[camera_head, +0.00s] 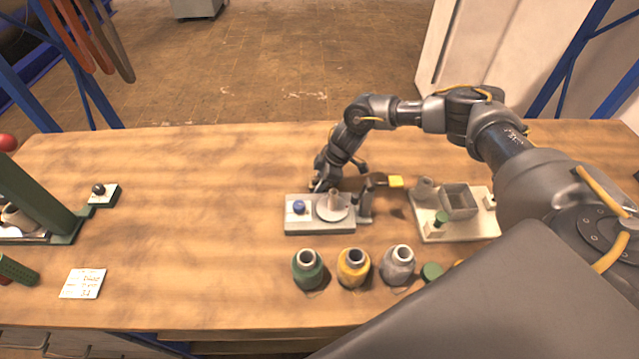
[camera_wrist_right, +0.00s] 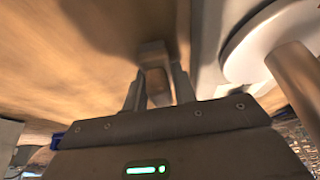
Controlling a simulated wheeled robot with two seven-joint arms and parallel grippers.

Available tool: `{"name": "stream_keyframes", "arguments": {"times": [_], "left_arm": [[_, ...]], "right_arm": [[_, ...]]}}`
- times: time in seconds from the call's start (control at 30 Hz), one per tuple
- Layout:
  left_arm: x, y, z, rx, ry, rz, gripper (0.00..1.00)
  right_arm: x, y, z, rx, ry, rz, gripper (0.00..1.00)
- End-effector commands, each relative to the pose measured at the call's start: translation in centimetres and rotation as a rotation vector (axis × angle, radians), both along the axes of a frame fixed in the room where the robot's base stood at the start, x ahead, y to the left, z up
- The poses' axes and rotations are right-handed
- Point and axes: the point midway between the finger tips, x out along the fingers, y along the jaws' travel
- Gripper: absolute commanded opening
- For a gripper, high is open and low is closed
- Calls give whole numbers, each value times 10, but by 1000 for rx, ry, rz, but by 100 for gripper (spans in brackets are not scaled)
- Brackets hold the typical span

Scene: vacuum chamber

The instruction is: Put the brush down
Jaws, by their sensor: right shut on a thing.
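My right gripper (camera_head: 322,184) is low over the table at the back of a light grey base plate (camera_head: 290,226) with a round disc (camera_head: 333,207) and an upright post. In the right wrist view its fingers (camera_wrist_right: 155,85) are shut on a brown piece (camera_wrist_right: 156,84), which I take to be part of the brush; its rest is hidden. Wood-coloured table surface lies behind it, and the disc is at the right. A dark brown piece with a yellow end (camera_head: 396,182) shows right of the plate; I cannot tell whether it joins the held piece. My left gripper is not in view.
Green (camera_head: 308,269), yellow (camera_head: 353,268) and grey (camera_head: 398,265) spools stand in front of the plate. A pale fixture board (camera_head: 470,231) is to the right. A green stand (camera_head: 35,190) and a written card (camera_head: 83,283) are at the left. The table's left middle is clear.

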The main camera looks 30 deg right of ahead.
Motion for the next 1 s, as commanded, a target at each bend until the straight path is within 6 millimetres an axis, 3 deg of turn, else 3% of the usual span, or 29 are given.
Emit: {"name": "stream_keyframes", "arguments": {"times": [0.23, 0.5, 0.7, 0.9, 1.0], "left_arm": [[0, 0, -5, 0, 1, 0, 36], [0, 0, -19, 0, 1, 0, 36], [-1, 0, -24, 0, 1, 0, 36], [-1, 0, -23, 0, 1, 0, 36], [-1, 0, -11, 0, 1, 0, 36]], "right_arm": [[1, 0, 13, 2, -2, 0, 4], [1, 0, 65, 2, -5, 2, 4], [1, 0, 93, 0, -2, 0, 4], [0, 0, 104, 0, -1, 0, 4], [-1, 2, 122, 1, -2, -9, 4]]}}
